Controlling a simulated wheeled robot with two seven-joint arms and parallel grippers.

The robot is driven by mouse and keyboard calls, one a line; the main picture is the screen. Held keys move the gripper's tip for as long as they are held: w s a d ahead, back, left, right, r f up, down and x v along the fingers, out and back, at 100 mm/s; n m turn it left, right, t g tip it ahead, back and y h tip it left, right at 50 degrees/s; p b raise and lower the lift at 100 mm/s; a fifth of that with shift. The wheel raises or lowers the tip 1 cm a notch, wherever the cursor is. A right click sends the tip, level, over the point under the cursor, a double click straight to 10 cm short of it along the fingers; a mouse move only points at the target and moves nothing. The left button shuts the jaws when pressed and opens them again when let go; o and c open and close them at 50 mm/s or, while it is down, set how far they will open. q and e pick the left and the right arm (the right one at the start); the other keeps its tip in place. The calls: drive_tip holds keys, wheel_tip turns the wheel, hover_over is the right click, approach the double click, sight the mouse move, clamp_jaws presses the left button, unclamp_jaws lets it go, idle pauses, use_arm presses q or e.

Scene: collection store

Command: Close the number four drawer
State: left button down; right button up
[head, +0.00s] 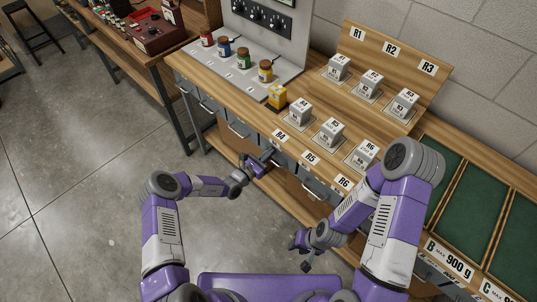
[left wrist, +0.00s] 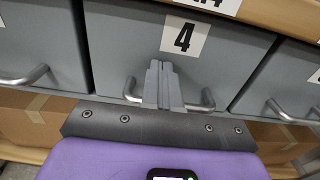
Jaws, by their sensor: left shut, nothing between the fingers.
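The number four drawer (left wrist: 220,62) has a grey front with a white "4" label and a bar handle (left wrist: 207,100). It fills the middle of the left wrist view. Its front looks roughly in line with its neighbours; I cannot tell whether a small gap remains. My left gripper (head: 266,158) is at the drawer row in the head view. In the left wrist view its fingers (left wrist: 163,70) are together and empty, pointing at the drawer front below the label and covering the handle's middle. I cannot tell whether they touch. My right gripper (head: 304,254) hangs low, apart from the drawers; its fingers are unclear.
Neighbouring drawers with bar handles (left wrist: 25,78) flank it. The wooden bench (head: 222,95) above carries jars, a yellow box (head: 277,96) and several grey blocks on labelled spots. Green-lined bins (head: 499,215) stand at right. The floor (head: 90,190) at left is clear.

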use_arm(q)
drive_tip(key=shift+w+d+r, duration=0.1)
drive_tip(key=shift+d+r, duration=0.1)
drive_tip(key=shift+r, duration=0.1)
drive_tip(key=shift+a, duration=0.2)
drive_tip(key=p+v, duration=0.3)
drive_tip(key=v, duration=1.1)
drive_tip(key=shift+f, duration=0.3)
drive_tip(key=shift+a, duration=0.1)
